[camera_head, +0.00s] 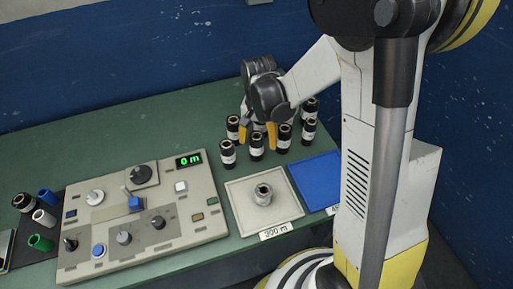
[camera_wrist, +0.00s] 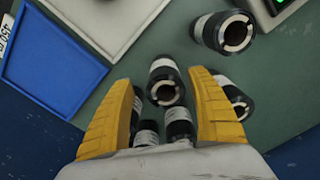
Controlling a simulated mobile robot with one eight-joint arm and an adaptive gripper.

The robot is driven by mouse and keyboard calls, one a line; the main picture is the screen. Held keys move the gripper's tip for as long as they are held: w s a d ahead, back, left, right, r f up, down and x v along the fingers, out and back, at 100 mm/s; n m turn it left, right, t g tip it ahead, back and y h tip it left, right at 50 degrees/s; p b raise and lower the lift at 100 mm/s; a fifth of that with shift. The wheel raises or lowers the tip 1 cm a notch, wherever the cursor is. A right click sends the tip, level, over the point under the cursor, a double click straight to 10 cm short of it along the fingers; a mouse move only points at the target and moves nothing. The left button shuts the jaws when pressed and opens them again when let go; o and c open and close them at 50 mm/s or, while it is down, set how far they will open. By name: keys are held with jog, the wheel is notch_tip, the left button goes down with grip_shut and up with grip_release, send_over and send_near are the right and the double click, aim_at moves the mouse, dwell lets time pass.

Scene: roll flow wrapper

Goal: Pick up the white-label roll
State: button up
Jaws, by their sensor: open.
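Several black rolls with white label bands stand upright in a cluster on the green table. My gripper (camera_head: 259,134) is open above the cluster, its yellow fingers pointing down. One white-label roll (camera_head: 256,147) stands at the fingertips. In the wrist view, a white-label roll (camera_wrist: 166,82) shows between the tips of my open gripper (camera_wrist: 163,85), with a gap on each side. Other rolls stand close by, one at the upper right (camera_wrist: 222,35) and one partly behind the right finger (camera_wrist: 240,103). More rolls lie partly hidden between the fingers, near the palm.
A pale tray (camera_head: 236,190) labelled 300 m holds a grey roll (camera_head: 263,194). An empty blue tray (camera_head: 315,177) lies beside it. A control panel (camera_head: 120,240) with knobs and a green "0 m" display stands left. Coloured cylinders stand at far left. The table behind the panel is clear.

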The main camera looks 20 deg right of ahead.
aim_at(257, 148)
jog(key=f+b, duration=0.1)
jog(key=f, duration=0.2)
jog(key=f+b, duration=0.1)
jog(key=f, duration=0.1)
jog(key=shift+w+a+b, duration=0.15)
jog(key=shift+w+b, duration=0.15)
jog(key=shift+w, duration=0.1)
jog(key=shift+c, duration=0.4)
jog(key=c, duration=1.3)
